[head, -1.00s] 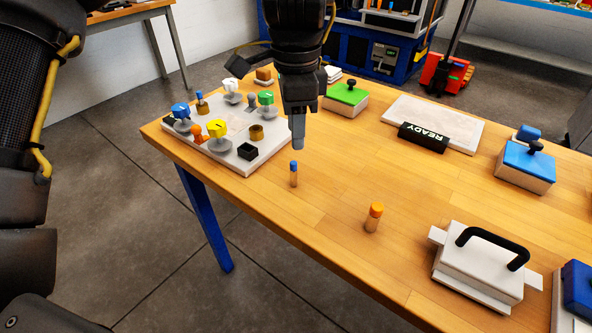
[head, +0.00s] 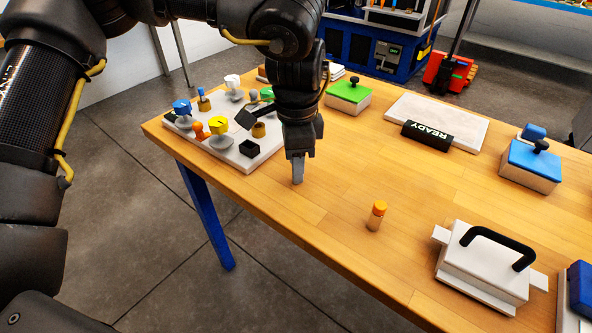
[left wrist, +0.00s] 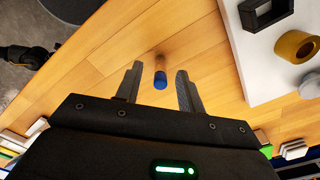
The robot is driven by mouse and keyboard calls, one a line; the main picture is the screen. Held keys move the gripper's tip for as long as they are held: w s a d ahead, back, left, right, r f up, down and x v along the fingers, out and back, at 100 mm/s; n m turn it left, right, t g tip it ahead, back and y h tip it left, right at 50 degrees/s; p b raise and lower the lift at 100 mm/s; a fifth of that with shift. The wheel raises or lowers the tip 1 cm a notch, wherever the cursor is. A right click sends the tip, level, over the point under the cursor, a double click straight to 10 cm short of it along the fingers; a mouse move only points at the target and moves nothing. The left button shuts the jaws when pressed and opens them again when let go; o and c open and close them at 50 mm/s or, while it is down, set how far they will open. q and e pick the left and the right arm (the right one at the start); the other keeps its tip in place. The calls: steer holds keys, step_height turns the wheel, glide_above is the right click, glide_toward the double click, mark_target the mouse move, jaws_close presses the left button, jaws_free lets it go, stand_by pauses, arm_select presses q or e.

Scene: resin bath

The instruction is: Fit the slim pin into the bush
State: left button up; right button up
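The slim pin (left wrist: 160,78), wooden with a blue cap, stands on the table between the two fingers of my left gripper (left wrist: 158,70) in the left wrist view. The fingers are open, with a gap on each side of the pin. In the head view my left gripper (head: 297,180) points down at the table and hides the pin. The brass bush (head: 259,129) sits on the white board (head: 268,151), left of the gripper. The bush also shows in the left wrist view (left wrist: 295,46).
A thicker orange-capped pin (head: 376,215) stands to the right. The board carries several coloured knobs and a black square socket (head: 249,148). A green-topped block (head: 348,97), a READY sign (head: 427,136) and a white block with a black handle (head: 484,270) stand farther right.

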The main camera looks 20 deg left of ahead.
arm_select(q)
jaws_close()
steer(key=shift+r, duration=0.1)
